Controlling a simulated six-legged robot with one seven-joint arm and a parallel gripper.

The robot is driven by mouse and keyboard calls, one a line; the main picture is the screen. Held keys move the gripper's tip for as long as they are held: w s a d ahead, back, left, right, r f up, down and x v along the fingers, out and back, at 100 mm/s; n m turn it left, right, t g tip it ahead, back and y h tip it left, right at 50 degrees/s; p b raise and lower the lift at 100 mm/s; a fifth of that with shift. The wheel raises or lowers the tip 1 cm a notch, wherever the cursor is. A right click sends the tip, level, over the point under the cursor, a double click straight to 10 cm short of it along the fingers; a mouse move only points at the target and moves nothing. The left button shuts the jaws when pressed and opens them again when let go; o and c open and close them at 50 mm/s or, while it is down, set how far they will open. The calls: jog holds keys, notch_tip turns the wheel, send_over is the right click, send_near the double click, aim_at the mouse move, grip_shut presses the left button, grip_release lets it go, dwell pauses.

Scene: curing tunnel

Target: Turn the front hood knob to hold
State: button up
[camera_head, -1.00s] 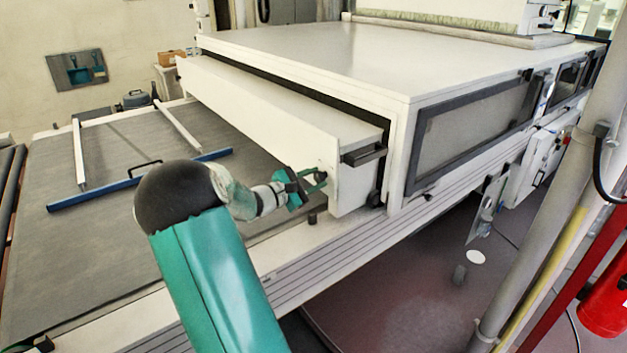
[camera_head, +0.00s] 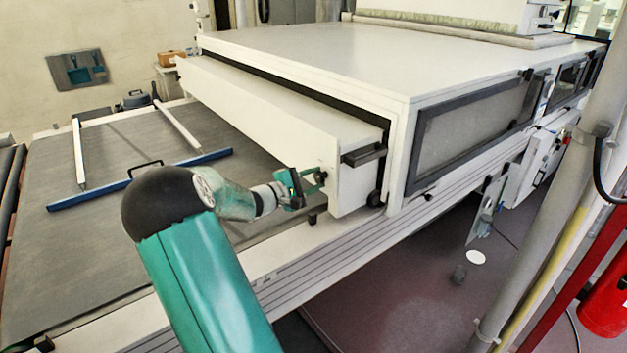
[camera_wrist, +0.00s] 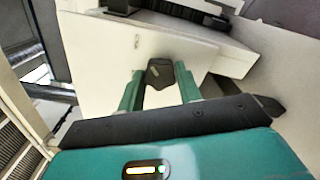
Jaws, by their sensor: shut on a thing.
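The front hood (camera_head: 270,115) is a long white panel box at the mouth of the tunnel. Its dark knob (camera_wrist: 161,73) is on the hood's front face, between my two green fingers in the wrist view. My gripper (camera_wrist: 160,80) is shut on the knob. In the head view my gripper (camera_head: 318,178) meets the hood's front face near its right end, and my fingers largely hide the knob. A small mark shows on the white face above the knob in the wrist view; I cannot read it.
A black handle (camera_head: 364,155) sticks out from the hood's right end. A blue bar (camera_head: 140,180) with white rails lies on the grey belt (camera_head: 75,250) to the left. A grey post (camera_head: 545,230) and a red extinguisher (camera_head: 606,297) stand at the right.

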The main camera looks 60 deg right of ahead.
jog(key=shift+w, duration=0.1)
jog(key=o, duration=1)
jog(key=shift+a, duration=0.1)
jog(key=v, duration=1.3)
jog(key=shift+w+a, duration=0.1)
jog(key=shift+a, duration=0.2)
jog(key=s+a+r+t+y, duration=0.1)
jog(key=a+t+y, duration=0.3)
jog(key=a, duration=1.1)
jog(key=s+a+r+t+y, duration=0.2)
jog(key=a+t+y, duration=0.3)
jog(key=a, duration=1)
jog(key=s+a+r+t+y, duration=0.2)
jog(key=s+a+t+y, duration=0.2)
jog(key=a, duration=1.1)
jog(key=shift+a+r+t+y, duration=0.15)
jog(key=shift+t+y, duration=0.25)
jog(key=shift+y, duration=1.1)
